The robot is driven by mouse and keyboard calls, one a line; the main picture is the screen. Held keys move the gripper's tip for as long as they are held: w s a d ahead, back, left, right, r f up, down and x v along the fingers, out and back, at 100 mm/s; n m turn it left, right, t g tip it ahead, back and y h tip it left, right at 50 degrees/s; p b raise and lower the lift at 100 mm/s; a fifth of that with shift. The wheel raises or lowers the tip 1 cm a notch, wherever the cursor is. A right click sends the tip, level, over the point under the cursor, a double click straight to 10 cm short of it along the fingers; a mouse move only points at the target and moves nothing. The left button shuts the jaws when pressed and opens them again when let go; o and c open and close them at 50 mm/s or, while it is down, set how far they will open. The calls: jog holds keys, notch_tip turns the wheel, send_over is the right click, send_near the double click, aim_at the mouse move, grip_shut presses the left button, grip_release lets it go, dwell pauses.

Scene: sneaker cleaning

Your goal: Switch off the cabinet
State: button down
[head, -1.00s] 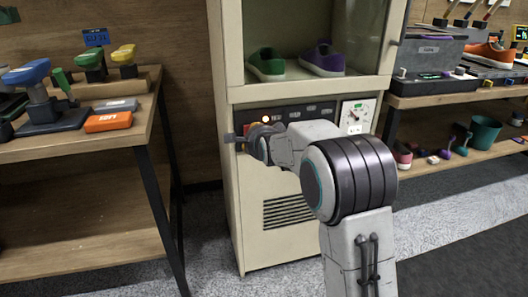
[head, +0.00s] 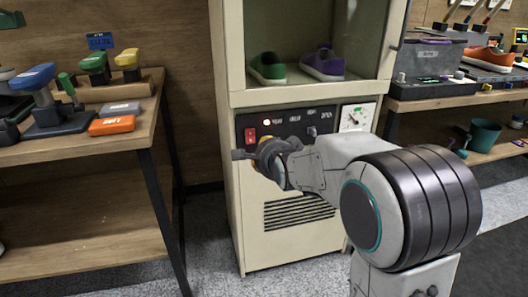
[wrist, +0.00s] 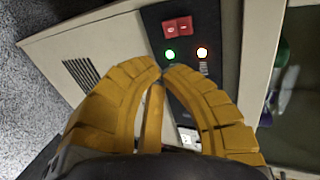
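The beige cabinet (head: 285,235) stands upright in the middle of the head view. Its dark control panel (head: 300,118) has a red rocker switch (head: 250,136) at its left end. The wrist view shows the switch (wrist: 177,27) beyond my fingertips, apart from them. A green lamp (wrist: 170,55) and a reddish-white lamp (wrist: 202,52) are lit beside it. My gripper (wrist: 162,71) has yellow fingers with their tips together and nothing visible between them. In the head view, my gripper (head: 258,152) is just below and right of the switch, in front of the panel.
A green sneaker (head: 267,68) and a purple sneaker (head: 323,65) sit behind the cabinet's glass. A dial gauge (head: 356,117) is right of the panel. A wooden workbench (head: 100,146) stands at left, and a shelf (head: 460,101) with tools at right.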

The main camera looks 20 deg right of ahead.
aim_at(251, 143)
jog(key=shift+s, duration=0.25)
jog(key=shift+s+a+r+p, duration=0.15)
jog(key=shift+r+p, duration=0.55)
jog(key=shift+p, duration=5.75)
jog(key=x, duration=1.4)
